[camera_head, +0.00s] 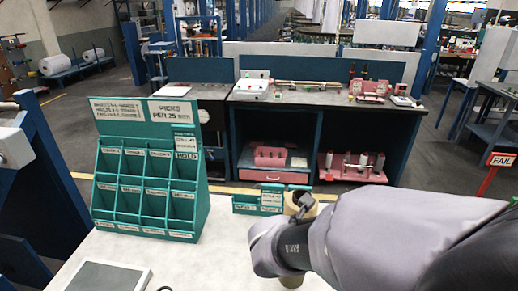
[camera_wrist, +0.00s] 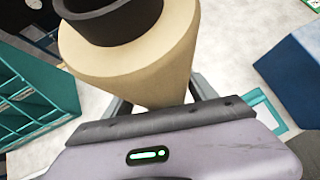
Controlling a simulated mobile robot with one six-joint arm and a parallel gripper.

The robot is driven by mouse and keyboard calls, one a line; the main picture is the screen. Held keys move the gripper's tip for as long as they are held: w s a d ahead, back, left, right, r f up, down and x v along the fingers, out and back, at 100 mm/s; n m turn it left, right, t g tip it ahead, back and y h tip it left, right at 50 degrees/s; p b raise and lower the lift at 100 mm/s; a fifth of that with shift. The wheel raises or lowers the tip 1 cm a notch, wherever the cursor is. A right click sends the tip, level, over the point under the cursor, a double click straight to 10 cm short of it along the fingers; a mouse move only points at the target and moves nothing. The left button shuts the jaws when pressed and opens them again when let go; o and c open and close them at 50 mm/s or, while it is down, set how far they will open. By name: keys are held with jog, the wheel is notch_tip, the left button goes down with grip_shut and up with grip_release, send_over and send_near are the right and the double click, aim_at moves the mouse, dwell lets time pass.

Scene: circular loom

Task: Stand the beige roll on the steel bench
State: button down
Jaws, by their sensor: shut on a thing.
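The beige roll (camera_wrist: 150,65) has a dark core at its end and fills the upper middle of the wrist view. In the head view, its top (camera_head: 301,202) shows above my gripper (camera_head: 297,214) and its lower end below, with the middle hidden. It looks nearly upright. My gripper is shut on the roll, one finger on each side in the wrist view. I cannot tell whether the roll's lower end touches the white table (camera_head: 222,262). A grey-topped bench (camera_head: 330,98) with a dark blue frame stands beyond; I cannot tell if it is the steel bench.
A green pigeonhole rack (camera_head: 145,170) stands left on the white table, with a grey flat pad (camera_head: 108,277) in front. The grey bench carries several items, with some bare top between.

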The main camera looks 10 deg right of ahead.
jog(key=w+d+f+b, duration=0.3)
jog(key=w+d, duration=0.3)
jog(key=d, duration=0.3)
jog(key=shift+w+d+f, duration=0.2)
jog(key=shift+w+f, duration=0.1)
jog(key=shift+f, duration=0.5)
jog(key=shift+c, duration=1.3)
grip_release()
